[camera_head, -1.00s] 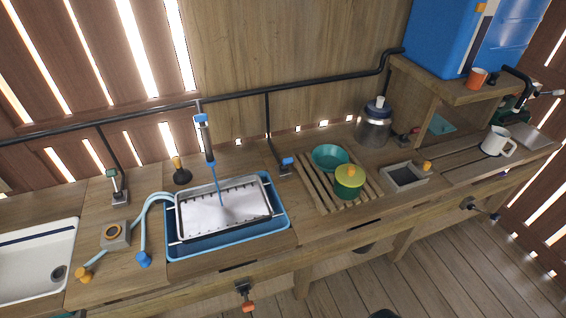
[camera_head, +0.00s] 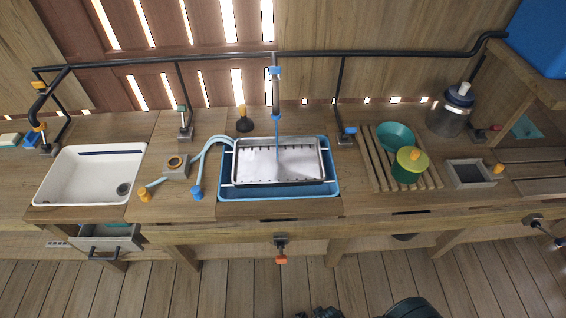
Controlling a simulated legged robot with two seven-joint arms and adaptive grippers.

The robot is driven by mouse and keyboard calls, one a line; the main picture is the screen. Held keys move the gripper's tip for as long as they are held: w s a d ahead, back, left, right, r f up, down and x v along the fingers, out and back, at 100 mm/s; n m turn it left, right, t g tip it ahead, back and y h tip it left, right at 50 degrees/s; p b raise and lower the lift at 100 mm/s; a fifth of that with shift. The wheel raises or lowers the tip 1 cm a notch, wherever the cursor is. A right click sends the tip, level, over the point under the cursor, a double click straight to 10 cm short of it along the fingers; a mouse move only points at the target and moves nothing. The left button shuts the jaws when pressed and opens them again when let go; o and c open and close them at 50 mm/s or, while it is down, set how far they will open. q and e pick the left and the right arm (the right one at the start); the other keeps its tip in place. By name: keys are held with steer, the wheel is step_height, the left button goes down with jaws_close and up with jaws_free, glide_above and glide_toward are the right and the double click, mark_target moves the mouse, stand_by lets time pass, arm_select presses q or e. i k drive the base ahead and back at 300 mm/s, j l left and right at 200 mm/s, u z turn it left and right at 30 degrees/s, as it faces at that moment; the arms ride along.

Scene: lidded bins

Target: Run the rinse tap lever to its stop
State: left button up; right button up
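Several taps stand along the back of the counter, and I cannot tell by sight which one is the rinse tap. A blue-handled valve (camera_head: 347,131) stands right of the basin. A green-topped lever (camera_head: 183,110) stands to its left. Neither gripper shows clearly; dark shapes at the bottom edge are cut off.
A slatted rack (camera_head: 375,165) holds a teal bowl (camera_head: 395,136) and a green pot (camera_head: 406,172). An orange-tipped valve (camera_head: 281,258) hangs under the counter front. A grey drawer (camera_head: 110,240) is open below the sink. The floor in front is clear.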

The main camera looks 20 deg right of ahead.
mark_target(348, 131)
steer(key=z, duration=1.3)
